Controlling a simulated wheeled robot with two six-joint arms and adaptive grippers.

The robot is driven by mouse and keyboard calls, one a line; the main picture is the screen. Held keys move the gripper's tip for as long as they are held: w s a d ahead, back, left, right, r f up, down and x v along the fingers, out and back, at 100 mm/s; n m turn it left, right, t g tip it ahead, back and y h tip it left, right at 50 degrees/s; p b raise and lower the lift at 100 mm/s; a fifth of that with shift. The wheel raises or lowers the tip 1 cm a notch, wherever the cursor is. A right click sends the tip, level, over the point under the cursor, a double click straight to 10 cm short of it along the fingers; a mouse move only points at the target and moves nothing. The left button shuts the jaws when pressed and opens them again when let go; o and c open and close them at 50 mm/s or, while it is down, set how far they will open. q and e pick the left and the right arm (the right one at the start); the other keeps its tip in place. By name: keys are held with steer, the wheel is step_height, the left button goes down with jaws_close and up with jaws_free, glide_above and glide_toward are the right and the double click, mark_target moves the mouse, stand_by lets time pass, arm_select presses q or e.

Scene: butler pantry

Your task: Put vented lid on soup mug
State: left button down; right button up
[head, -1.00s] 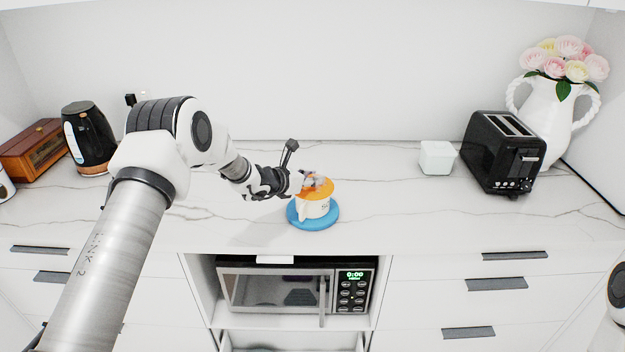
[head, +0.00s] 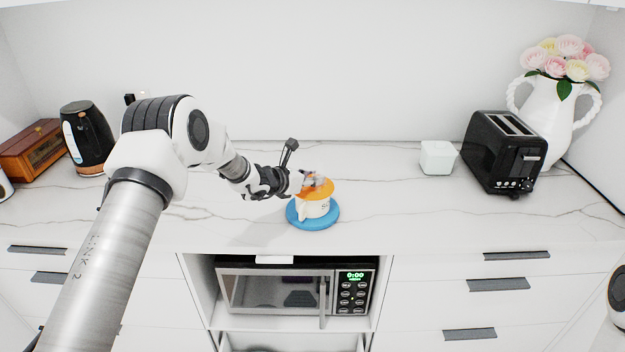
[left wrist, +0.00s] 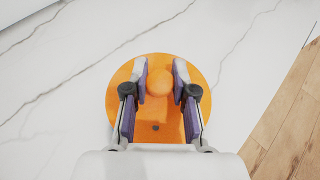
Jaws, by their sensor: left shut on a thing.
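The orange vented lid (head: 322,191) is at the top of the white soup mug (head: 315,209), which stands upright on a round blue mat (head: 332,221). I cannot tell whether the lid is fully seated. My left gripper (head: 311,181) comes in from the left and is shut on the lid's knob. In the left wrist view, the lid (left wrist: 202,82) is a full disc with a small dark vent hole, and the fingers (left wrist: 161,75) are on both sides of its round knob (left wrist: 159,83). The lid hides the mug there. My right gripper is not in view.
A white lidded box (head: 436,158), a black toaster (head: 503,150) and a white flower vase (head: 545,110) stand to the right. A black kettle (head: 87,138) and a wooden box (head: 35,153) are at the left. The counter (head: 400,210) around the mat is clear.

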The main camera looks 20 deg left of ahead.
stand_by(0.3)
arm_select(q)
steer(key=c, duration=0.9)
jaws_free()
steer(key=shift+o, duration=0.2)
steer(key=v, duration=1.2)
